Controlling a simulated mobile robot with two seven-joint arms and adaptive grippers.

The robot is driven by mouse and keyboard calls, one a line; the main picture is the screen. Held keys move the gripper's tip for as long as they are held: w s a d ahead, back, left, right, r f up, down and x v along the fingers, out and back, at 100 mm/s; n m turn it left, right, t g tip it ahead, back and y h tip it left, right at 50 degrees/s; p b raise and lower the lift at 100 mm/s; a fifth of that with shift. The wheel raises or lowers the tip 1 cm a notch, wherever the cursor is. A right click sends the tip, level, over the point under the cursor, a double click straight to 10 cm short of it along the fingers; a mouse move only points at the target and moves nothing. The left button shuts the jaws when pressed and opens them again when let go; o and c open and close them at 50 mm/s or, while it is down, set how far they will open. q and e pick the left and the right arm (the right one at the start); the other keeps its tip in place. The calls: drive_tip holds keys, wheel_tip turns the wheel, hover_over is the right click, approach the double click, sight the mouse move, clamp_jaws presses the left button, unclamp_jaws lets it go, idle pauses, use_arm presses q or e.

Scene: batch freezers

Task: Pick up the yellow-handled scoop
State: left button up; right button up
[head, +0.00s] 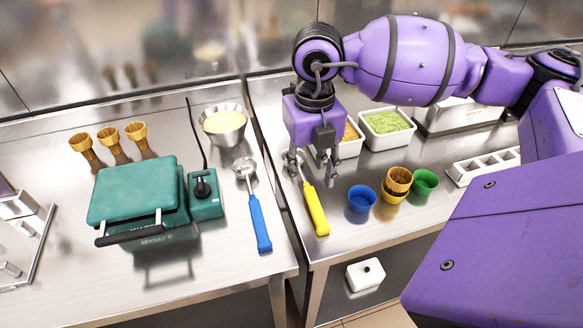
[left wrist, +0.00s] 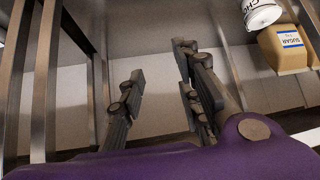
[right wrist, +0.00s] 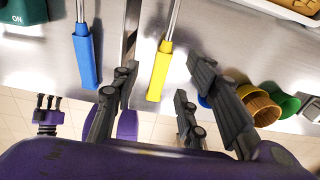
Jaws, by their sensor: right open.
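The yellow-handled scoop (head: 315,208) lies on the right steel counter near its left edge, handle toward the front. Its metal bowl end is partly hidden behind my right gripper (head: 310,172) in the head view. My right gripper is open and empty, pointing down over the scoop's upper part. In the right wrist view the yellow handle (right wrist: 159,72) shows between the spread fingers (right wrist: 160,82), with no contact visible. My left gripper (left wrist: 160,65) is open and empty in the left wrist view, low down facing a shelf area; the head view does not show it.
A blue-handled scoop (head: 260,222) lies on the left counter, across a narrow gap. Blue (head: 361,198), yellow and green (head: 424,182) cups stand to the right. Food trays (head: 387,130) are behind. A teal waffle maker (head: 135,192) stands left. Counter in front of the cups is clear.

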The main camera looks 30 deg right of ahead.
sight(310, 192)
drive_tip(key=shift+w+f, duration=0.1)
drive_tip(key=shift+f, duration=0.2)
drive_tip(key=f, duration=0.2)
drive_tip(key=shift+s+d+f, duration=0.1)
drive_tip(key=shift+s+f, duration=0.2)
drive_tip(key=shift+s, duration=0.05)
wheel_tip(310, 192, down, 4)
drive_tip(key=shift+w+d+r+p, duration=0.15)
drive_tip(key=shift+p, duration=0.2)
drive_tip(key=shift+f, duration=0.4)
use_arm(q)
drive_tip(key=shift+s, duration=0.9)
drive_tip(key=shift+f, duration=0.1)
drive_tip(key=shift+s+a, duration=0.1)
drive_tip(key=shift+a, duration=0.1)
use_arm(e)
clamp_jaws()
